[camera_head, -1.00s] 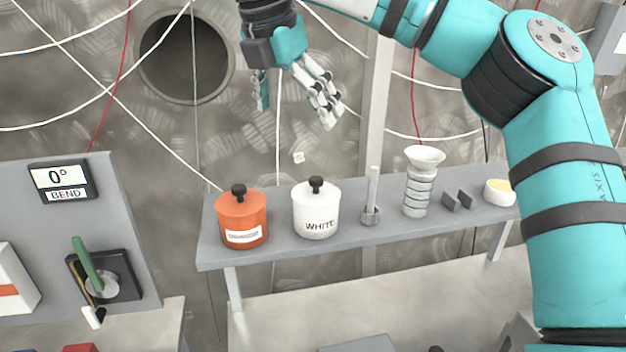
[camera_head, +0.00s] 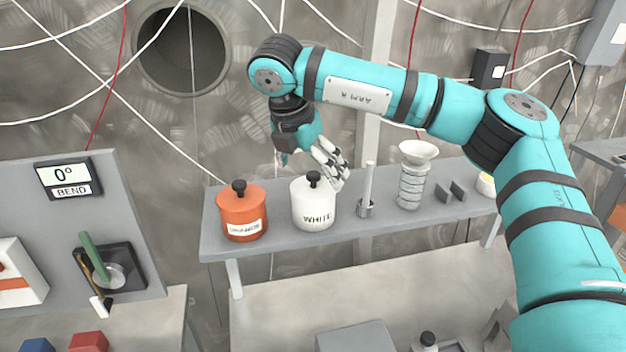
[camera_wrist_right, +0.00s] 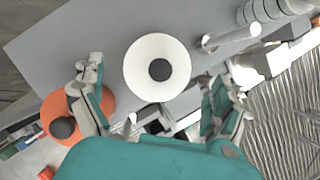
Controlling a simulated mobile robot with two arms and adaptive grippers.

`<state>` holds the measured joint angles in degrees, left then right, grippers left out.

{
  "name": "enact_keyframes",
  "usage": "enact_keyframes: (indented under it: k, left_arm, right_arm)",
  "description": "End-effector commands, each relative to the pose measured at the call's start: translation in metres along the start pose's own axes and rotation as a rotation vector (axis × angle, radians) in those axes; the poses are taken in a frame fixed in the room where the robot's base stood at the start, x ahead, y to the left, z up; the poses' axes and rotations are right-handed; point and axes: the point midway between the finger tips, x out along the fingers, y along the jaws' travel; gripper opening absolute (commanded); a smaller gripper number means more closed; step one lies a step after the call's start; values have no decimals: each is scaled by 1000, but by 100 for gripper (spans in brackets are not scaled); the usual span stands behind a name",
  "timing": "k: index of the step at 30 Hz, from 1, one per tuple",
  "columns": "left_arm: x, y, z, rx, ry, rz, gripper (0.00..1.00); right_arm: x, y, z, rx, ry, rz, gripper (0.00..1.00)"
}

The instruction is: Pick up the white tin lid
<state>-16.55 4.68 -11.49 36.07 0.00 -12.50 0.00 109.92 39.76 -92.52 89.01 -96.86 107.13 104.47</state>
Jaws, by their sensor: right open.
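The white tin (camera_head: 313,212), labelled WHITE, stands upright on the grey shelf. Its white lid (camera_head: 305,187) with a round black knob (camera_head: 314,179) sits on top. In the right wrist view the lid (camera_wrist_right: 157,48) shows from above, with its knob (camera_wrist_right: 160,69) near the middle of the picture. My right gripper (camera_head: 314,172) is open and empty, just above and behind the tin, its fingers pointing down. In the wrist view its fingers (camera_wrist_right: 152,85) are spread on either side of the lid's near edge, apart from the knob. My left gripper is not in view.
An orange tin (camera_head: 243,213) with a black knob stands left of the white one. To the right are an upright rod in a holder (camera_head: 367,190), a stacked funnel-topped column (camera_head: 412,177) and a small bowl (camera_head: 486,185). The grey shelf (camera_head: 300,240) is clear along its front edge.

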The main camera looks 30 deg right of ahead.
Motion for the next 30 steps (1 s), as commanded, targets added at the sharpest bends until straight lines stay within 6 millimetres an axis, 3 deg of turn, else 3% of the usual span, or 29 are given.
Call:
enact_keyframes:
  k: [2, 7, 14, 25, 30]
  left_arm:
    - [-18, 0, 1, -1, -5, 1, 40]
    - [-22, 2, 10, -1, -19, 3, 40]
    - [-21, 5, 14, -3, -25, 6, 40]
    - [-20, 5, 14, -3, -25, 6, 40]
    - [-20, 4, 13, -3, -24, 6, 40]
  right_arm:
    - [8, -1, 0, -1, 1, -5, 100]
    - [28, -1, 0, 0, 0, -2, 100]
    - [31, 0, -1, 0, -1, 0, 100]
    - [31, 0, -1, 1, 0, 0, 54]
    - [31, 0, -1, 1, -1, 0, 53]
